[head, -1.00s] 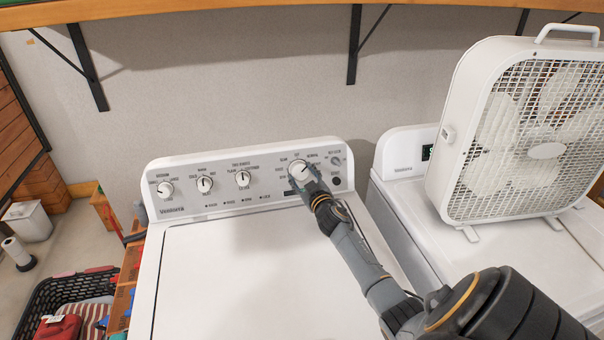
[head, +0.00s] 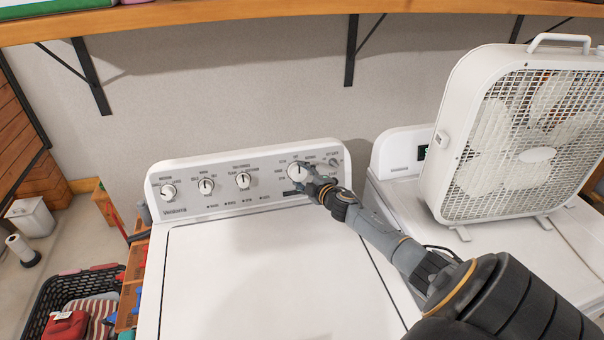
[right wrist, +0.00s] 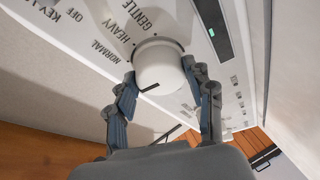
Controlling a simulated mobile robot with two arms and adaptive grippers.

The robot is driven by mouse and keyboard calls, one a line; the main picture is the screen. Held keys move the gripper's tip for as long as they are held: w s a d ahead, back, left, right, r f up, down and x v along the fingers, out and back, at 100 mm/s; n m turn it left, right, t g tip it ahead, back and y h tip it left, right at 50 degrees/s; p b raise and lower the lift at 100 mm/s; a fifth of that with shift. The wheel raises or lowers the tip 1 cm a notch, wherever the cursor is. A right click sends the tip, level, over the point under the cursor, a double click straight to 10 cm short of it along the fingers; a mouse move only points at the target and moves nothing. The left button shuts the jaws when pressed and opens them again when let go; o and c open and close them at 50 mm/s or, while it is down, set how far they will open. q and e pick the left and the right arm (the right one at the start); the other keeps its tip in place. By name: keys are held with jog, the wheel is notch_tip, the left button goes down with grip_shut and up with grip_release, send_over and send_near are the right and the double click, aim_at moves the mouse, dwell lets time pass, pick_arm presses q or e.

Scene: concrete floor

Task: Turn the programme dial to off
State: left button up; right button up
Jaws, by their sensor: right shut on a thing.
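The programme dial (head: 298,171) is the large white round knob on the right part of the washer's control panel (head: 223,192). Its dark pointer line seems to stand roughly upright in the head view, but the print around it is too small to read there. My right gripper (right wrist: 162,82) is shut on the dial, one finger on each side of its rim. In the right wrist view the dial (right wrist: 160,62) shows a black mark near its edge, and NORMAL, HEAVY, GENTLE and OFF are legible on the panel. My left gripper is out of view.
Three smaller knobs sit on the panel's left part. A white box fan (head: 445,150) stands on the neighbouring machine. A wooden shelf (head: 200,22) runs above. The washer lid (head: 250,265) is clear.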

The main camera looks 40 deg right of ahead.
jog(key=shift+n, duration=0.3)
dwell(0.4)
jog(key=o, duration=1.2)
jog(key=shift+c, duration=0.2)
jog(key=v, duration=1.2)
